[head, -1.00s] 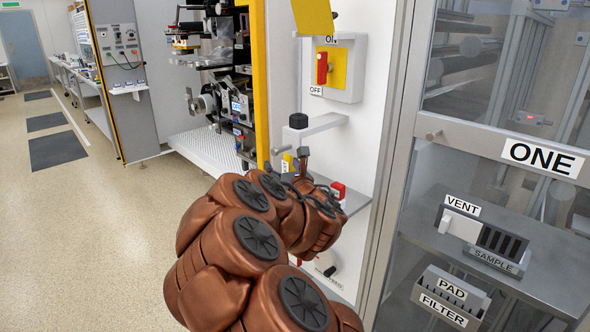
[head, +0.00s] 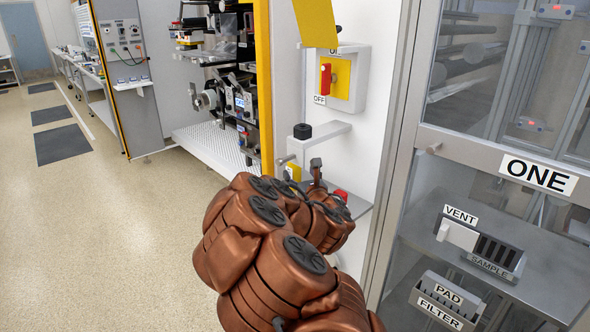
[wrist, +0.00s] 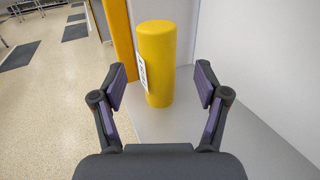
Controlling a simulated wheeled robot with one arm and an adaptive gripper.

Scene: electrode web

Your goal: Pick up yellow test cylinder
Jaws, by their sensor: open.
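The yellow test cylinder (wrist: 158,62) stands upright on a grey shelf (wrist: 232,150) in the wrist view, with a white label on its left side. My gripper (wrist: 160,86) is open, with its two purple-padded fingers to the left and right of the cylinder. The fingers do not visibly touch it. In the head view a small part of the cylinder (head: 294,170) shows on the shelf beside the white panel; my arm hides much of this area. My gripper (head: 302,180) is also partly hidden there.
A grey bracket with a black knob (head: 302,131) juts out above the shelf. A red object (head: 341,195) sits to the right of my gripper. The white panel (head: 345,150) and a yellow post (head: 264,90) stand close by. Open floor lies to the left.

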